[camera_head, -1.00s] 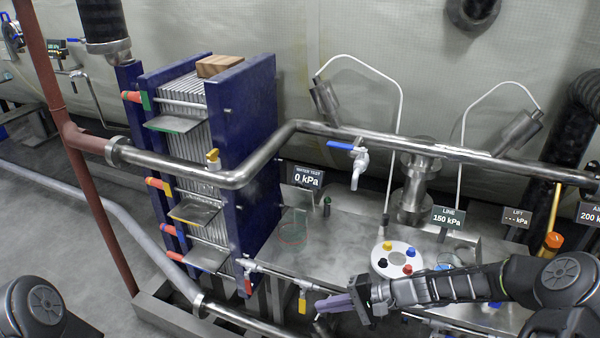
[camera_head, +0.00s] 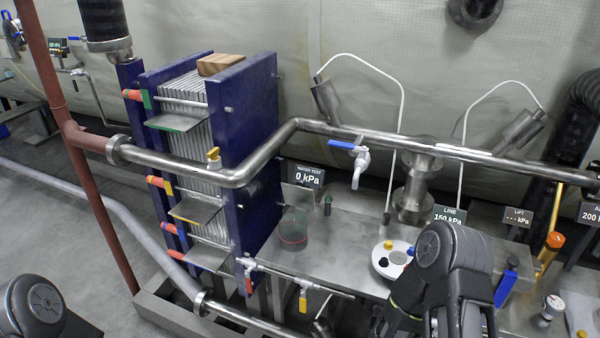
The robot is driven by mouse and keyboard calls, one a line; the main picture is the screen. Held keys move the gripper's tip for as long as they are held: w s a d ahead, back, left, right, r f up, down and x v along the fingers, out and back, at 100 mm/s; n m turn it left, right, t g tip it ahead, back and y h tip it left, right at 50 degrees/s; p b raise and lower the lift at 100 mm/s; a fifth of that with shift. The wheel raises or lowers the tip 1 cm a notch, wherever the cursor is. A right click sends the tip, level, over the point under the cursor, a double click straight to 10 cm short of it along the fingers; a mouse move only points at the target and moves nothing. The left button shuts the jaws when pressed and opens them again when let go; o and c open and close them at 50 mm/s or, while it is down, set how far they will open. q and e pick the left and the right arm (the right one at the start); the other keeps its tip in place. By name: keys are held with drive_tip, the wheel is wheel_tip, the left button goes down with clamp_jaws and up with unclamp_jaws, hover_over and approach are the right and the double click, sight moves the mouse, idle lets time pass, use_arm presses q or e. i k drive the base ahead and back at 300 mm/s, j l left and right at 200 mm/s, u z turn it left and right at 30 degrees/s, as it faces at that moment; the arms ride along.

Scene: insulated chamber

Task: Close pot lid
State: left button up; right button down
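I cannot make out a pot or a pot lid for certain. A clear cup-like vessel (camera_head: 293,230) with a reddish ring stands on the metal bench, left of its middle. A white round disc (camera_head: 381,267) with coloured knobs lies on the bench to the right, partly hidden by my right arm. My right arm rises at the lower right, bent, and its gripper fingers do not show. Only a joint of my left arm shows at the lower left corner, and its gripper is out of view.
A blue plate stack (camera_head: 250,120) with a wooden block (camera_head: 220,64) on top stands at left. A steel pipe (camera_head: 330,130) crosses above the bench (camera_head: 335,252). A blue-handled valve (camera_head: 360,160) hangs from it. Pressure signs (camera_head: 306,175) and a gauge (camera_head: 553,306) stand around the bench.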

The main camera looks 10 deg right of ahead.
sight(298, 195)
drive_tip(key=i+l+u, duration=0.25)
drive_tip(key=u, duration=0.15)
drive_tip(key=i+l+u, duration=0.15)
drive_tip(key=l+u, duration=0.25)
drive_tip(key=l, duration=0.1)
